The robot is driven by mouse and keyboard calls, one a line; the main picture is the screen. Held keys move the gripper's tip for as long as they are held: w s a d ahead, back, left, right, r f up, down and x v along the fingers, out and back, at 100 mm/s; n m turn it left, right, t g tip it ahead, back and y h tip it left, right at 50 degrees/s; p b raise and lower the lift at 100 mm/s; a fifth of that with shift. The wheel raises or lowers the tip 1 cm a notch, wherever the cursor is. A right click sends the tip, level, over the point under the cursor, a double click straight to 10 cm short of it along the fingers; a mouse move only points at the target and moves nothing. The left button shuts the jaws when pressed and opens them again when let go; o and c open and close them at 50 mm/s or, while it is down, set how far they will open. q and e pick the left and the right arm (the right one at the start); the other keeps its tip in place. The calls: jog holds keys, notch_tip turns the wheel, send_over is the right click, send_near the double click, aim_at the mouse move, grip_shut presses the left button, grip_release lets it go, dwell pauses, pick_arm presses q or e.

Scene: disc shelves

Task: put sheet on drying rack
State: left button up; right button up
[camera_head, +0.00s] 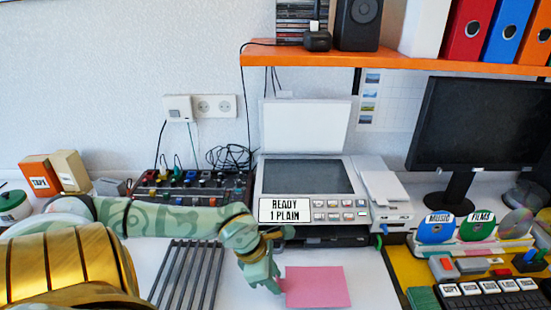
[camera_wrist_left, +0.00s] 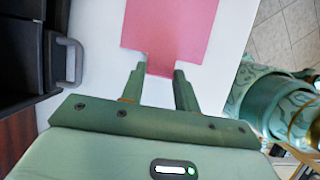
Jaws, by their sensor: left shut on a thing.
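A pink sheet (camera_head: 318,287) shows in the head view at the bottom centre, in front of the printer. My left gripper (camera_head: 277,286) is at its left edge, shut on it. In the left wrist view the pink sheet (camera_wrist_left: 172,28) extends away from my left gripper (camera_wrist_left: 159,76), with its near edge between the fingertips. A rack of dark parallel bars (camera_head: 186,278), which looks like the drying rack, lies on the white table left of the gripper. Its bars look empty; the lower part is cut off by the frame. My right gripper is not in view.
The printer (camera_head: 307,177) has its lid up and a "READY 1 PLAIN" sign (camera_head: 285,210). A mixer panel (camera_head: 200,191) stands behind the rack. Disc holders (camera_head: 467,246) and a keyboard (camera_head: 490,299) are at the right. White table lies between rack and sheet.

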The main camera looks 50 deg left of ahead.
pick_arm(q)
notch_tip(320, 180, down, 4)
jog(key=shift+w+a+r+b, duration=0.15)
jog(key=shift+r+b, duration=0.1)
jog(key=shift+b, duration=0.25)
jog(key=shift+r, duration=0.1)
jog(key=o, duration=1)
